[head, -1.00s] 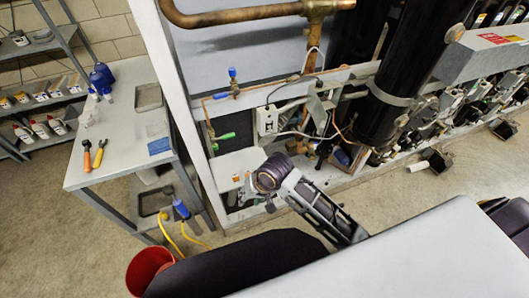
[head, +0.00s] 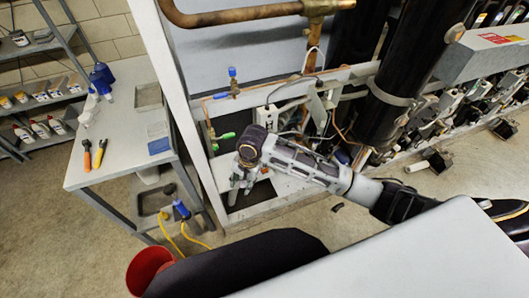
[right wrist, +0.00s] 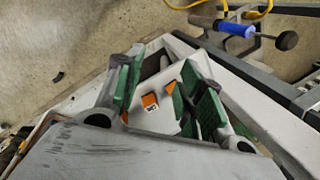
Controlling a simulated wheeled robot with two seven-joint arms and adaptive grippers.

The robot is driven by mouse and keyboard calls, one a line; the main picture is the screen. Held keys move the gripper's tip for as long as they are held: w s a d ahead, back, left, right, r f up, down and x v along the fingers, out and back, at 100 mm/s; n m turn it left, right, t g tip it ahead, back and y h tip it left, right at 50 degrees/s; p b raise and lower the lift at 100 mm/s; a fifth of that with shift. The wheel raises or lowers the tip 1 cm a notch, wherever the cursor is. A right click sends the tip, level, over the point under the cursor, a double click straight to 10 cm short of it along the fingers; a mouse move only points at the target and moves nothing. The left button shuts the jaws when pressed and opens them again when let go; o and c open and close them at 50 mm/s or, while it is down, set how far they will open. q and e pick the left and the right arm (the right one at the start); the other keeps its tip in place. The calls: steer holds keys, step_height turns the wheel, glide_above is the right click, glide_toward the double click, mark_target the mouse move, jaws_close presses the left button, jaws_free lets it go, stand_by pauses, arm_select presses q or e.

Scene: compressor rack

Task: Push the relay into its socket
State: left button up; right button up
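A small orange-and-white block (right wrist: 150,102), which looks like the relay, shows in the right wrist view between my fingers. More orange patches lie beside it; I cannot tell which belong to the relay or its socket. My right gripper (right wrist: 162,88) has its green-padded fingers spread, with a gap around the block. In the head view my right gripper (head: 241,184) points down over the low front-left corner of the compressor rack (head: 283,186). It hides the relay there. The socket cannot be made out clearly. My left gripper is not in view.
Copper pipes (head: 240,15), green-handled valves (head: 222,137) and a white electrical box (head: 266,117) stand close behind my right gripper. The rack's white upright (head: 182,100) is to its left. A red bucket (head: 148,268) stands on the floor.

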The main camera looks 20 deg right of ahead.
steer(key=w+d+m, duration=0.2)
steer(key=d, duration=0.1)
steer(key=w+d+r+m+h, duration=0.1)
steer(key=w+d+m, duration=0.2)
steer(key=d, duration=0.1)
steer(key=w+d+r+m+h, duration=0.1)
steer(key=w+d+m, duration=0.1)
steer(key=d+m, duration=0.1)
steer(key=shift+w+d+r+g, duration=0.15)
steer(key=shift+w+d+g, duration=0.05)
steer(key=shift+w+g, duration=0.2)
steer(key=shift+w+d+r+m, duration=0.2)
steer(key=shift+d+m, duration=0.15)
steer(key=shift+m, duration=0.15)
steer(key=shift+f, duration=0.15)
